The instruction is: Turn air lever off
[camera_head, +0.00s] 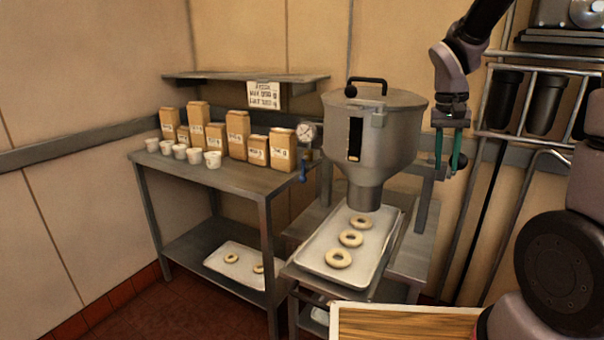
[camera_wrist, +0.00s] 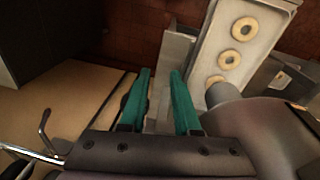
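A small blue lever (camera_head: 303,173) hangs below a round white gauge (camera_head: 306,132) at the left of the hopper in the head view. I take it to be the air lever; its exact position is too small to read. The grey metal hopper (camera_head: 385,140) stands between the lever and my gripper (camera_head: 448,165). My gripper points down at the hopper's right side, well apart from the lever. In the wrist view my gripper (camera_wrist: 160,74) shows two green fingers with an empty gap between them. I cannot make out the lever in the wrist view.
A tray (camera_head: 312,258) with three dough rings lies under the hopper. A metal table (camera_head: 240,180) at left bears several paper bags and white cups. A shelf (camera_head: 245,77) is above it. A pipe rack (camera_head: 548,69) stands right of my gripper. A wooden-topped surface (camera_head: 400,325) is in front.

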